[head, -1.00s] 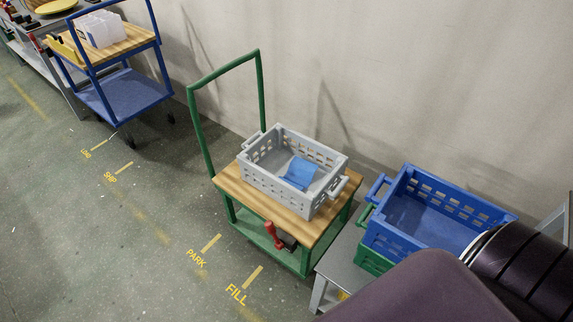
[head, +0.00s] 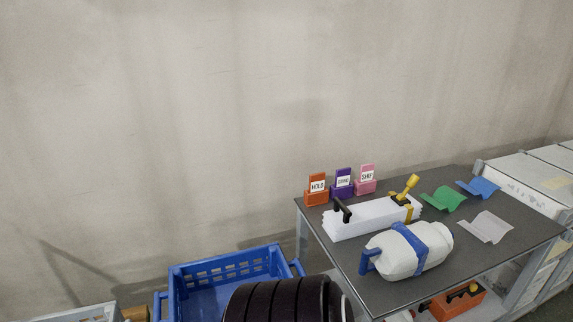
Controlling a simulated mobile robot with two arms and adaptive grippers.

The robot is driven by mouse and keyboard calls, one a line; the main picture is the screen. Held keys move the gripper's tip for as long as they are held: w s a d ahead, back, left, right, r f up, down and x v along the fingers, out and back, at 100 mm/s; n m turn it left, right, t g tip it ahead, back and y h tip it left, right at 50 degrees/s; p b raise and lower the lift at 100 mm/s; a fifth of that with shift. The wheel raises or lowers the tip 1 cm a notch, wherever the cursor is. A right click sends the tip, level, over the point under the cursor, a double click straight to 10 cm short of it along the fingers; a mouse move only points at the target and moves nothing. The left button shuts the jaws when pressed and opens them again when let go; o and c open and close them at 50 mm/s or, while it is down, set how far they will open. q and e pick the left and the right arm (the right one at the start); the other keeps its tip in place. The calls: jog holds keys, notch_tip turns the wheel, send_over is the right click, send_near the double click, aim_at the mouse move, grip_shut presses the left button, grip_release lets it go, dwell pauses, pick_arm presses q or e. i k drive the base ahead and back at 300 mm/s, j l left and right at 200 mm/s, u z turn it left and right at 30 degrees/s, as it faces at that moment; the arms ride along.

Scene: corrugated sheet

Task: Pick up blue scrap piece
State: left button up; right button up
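A blue scrap piece (head: 480,187), thin and curved, lies on the dark-topped table (head: 390,297) near its far right edge. A green scrap piece (head: 443,199) lies just left of it and a light grey one (head: 486,227) lies in front of it. Neither of my grippers is in view. A dark ribbed part of my own arm shows at the bottom and hides part of the blue crate.
A white block with a black handle (head: 372,216) and a white rounded object with a blue band (head: 408,250) stand on the table. Orange, purple and pink label holders (head: 342,184) stand behind. The blue crate (head: 225,258) is left; white boxes (head: 530,178) stand right.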

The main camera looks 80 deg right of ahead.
aim_at(480, 186)
jog(key=z, duration=3.9)
jog(key=i+l, duration=0.1)
